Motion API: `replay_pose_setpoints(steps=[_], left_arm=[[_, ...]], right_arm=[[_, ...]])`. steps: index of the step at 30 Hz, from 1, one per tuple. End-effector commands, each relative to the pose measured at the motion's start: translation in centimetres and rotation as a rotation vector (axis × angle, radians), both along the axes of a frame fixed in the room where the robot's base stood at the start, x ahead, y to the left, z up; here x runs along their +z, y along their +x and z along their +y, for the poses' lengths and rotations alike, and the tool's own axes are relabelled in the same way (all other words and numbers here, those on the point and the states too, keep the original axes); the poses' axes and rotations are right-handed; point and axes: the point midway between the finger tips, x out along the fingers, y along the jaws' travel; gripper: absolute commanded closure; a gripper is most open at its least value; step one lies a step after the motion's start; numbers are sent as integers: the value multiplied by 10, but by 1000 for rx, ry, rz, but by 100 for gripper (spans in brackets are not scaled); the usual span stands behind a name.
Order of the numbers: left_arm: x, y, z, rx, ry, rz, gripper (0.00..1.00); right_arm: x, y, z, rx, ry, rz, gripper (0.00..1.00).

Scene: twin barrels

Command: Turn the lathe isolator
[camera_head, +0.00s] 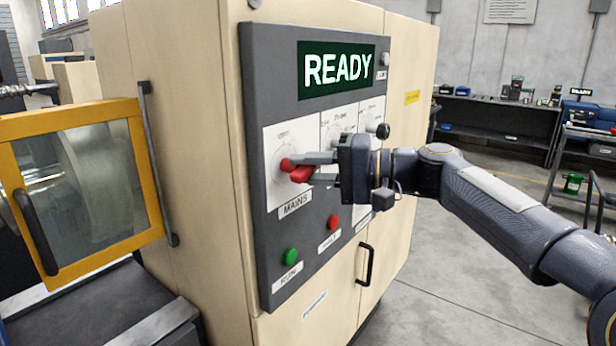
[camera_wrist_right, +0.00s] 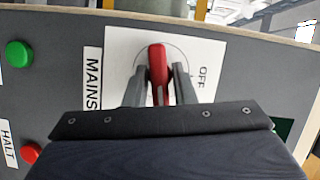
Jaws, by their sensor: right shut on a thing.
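The lathe isolator is a red handle (camera_head: 301,174) on a white plate (camera_head: 277,144) labelled MAINS, on the dark grey panel of a beige cabinet. My right gripper (camera_head: 305,167) reaches it from the right and is shut on the handle. In the right wrist view the red handle (camera_wrist_right: 158,72) stands between my two grey fingers (camera_wrist_right: 158,88), its length running from the plate toward the palm. The word OFF shows on the plate to the right of the handle there. A lit READY display (camera_head: 337,68) is above the plate. My left gripper is not in view.
A green RUN button (camera_head: 290,256) and a red button (camera_head: 334,222) sit below the plate. More plates and a black knob (camera_head: 383,131) are to the right. A yellow-framed lathe guard (camera_head: 80,190) stands left. The floor (camera_head: 450,290) at right is clear.

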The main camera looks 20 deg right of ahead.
Motion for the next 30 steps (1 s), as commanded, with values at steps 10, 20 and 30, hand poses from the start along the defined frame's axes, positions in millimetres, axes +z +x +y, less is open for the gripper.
replay_pose_setpoints(steps=[10,20,30], left_arm=[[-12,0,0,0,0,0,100],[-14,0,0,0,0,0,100],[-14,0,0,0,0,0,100]], right_arm=[[-3,0,0,-2,142,112,99],[-2,0,0,-2,181,142,99],[-2,0,0,-2,181,143,75]])
